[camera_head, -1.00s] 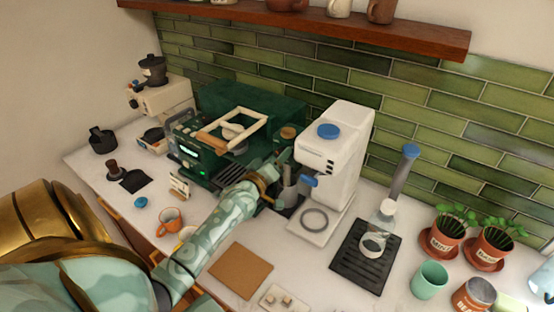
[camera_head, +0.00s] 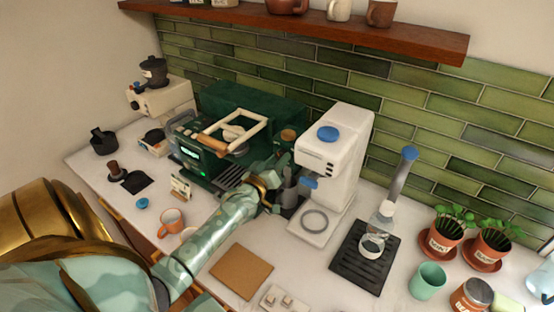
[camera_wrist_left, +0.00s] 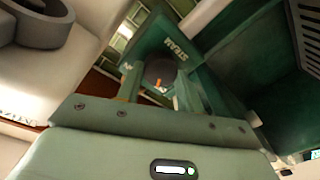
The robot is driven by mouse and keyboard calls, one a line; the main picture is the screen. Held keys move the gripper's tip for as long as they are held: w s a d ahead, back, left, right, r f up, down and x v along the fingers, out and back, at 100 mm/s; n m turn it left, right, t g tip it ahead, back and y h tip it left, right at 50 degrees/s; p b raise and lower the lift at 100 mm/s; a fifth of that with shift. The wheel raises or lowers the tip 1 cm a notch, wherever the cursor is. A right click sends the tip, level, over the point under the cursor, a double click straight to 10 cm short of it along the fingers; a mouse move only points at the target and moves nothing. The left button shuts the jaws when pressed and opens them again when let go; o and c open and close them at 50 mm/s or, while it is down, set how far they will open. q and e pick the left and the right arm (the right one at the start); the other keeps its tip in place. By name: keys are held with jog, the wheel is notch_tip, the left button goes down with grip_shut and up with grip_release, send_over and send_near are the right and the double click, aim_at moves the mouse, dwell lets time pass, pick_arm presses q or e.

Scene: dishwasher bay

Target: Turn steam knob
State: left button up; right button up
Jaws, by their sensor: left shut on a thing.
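The green espresso machine (camera_head: 220,95) stands at the back of the counter. The steam knob (camera_wrist_left: 160,70) is dark and round with a small orange mark, under a "STEAM" label that shows upside down in the wrist view. My left gripper (camera_wrist_left: 158,88) has its two fingers on either side of the knob and is shut on it. In the head view, my left gripper (camera_head: 274,172) is at the right front of the machine, and the knob is hidden behind it. My right gripper is in neither view.
A white grinder (camera_head: 345,140) with blue parts stands close to the right of my left gripper. A black drip tray (camera_head: 364,262) is farther right.

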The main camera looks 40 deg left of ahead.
pick_arm(q)
jog(key=m, duration=0.4)
jog(key=shift+t+p, duration=0.3)
jog(key=shift+p, duration=0.1)
jog(key=shift+f+m+h, duration=0.1)
jog(key=shift+m+h, duration=0.25)
jog(key=shift+m, duration=2.6)
jog(key=shift+f+m+h, duration=0.1)
jog(key=shift+m+h, duration=0.25)
jog(key=shift+m, duration=2.6)
jog(key=o, duration=1)
jog(key=s+d+f+b, duration=0.1)
jog(key=s, duration=1.5)
jog(key=shift+d+f, duration=0.15)
jog(key=shift+d, duration=0.15)
